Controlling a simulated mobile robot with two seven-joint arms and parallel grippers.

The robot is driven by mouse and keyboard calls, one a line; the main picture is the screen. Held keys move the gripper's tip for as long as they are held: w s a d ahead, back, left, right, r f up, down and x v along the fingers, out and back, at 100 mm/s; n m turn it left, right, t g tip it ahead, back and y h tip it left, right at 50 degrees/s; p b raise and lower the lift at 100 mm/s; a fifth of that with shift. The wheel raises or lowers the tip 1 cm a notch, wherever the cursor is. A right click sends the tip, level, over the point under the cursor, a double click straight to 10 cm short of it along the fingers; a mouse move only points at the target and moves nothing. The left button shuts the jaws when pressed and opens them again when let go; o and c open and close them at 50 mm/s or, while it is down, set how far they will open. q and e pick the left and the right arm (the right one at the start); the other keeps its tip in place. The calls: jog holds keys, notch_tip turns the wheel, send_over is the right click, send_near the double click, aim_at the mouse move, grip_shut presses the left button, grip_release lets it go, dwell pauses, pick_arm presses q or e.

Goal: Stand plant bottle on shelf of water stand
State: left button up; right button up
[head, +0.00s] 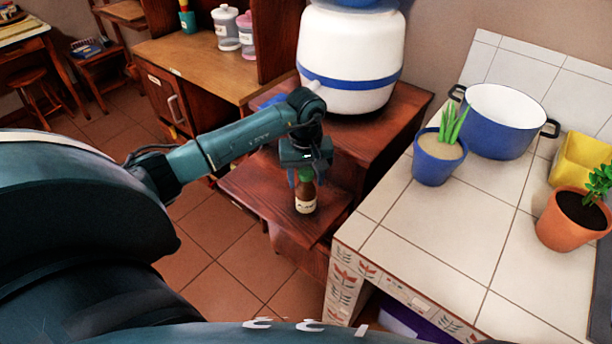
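A small brown bottle (306,196) with a green top and a pale label stands upright on the lower dark wood shelf (246,194) of the water stand, or just above it; I cannot tell if its base touches. My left gripper (305,172) comes down from above around the green top, with its fingers at the bottle's neck. The fingers appear closed on the bottle. A large white water container (350,50) with a blue band stands on the stand's upper level. My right gripper is not in view.
A white tiled counter (440,240) is at the right, close to the shelf. It holds a blue pot with a plant (438,158), a blue cooking pot (500,125), an orange plant pot (572,220) and a yellow container (580,160). A wooden cabinet (190,62) stands behind left.

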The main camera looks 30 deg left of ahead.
pick_arm(q)
jog(key=shift+o, duration=0.7)
jog(key=shift+r, duration=0.1)
jog(key=shift+r+p, duration=0.25)
jog(key=shift+p, duration=0.05)
notch_tip(320, 180, up, 10)
jog(key=shift+r+b, duration=0.25)
jog(key=shift+b, duration=0.35)
jog(key=shift+r, duration=0.6)
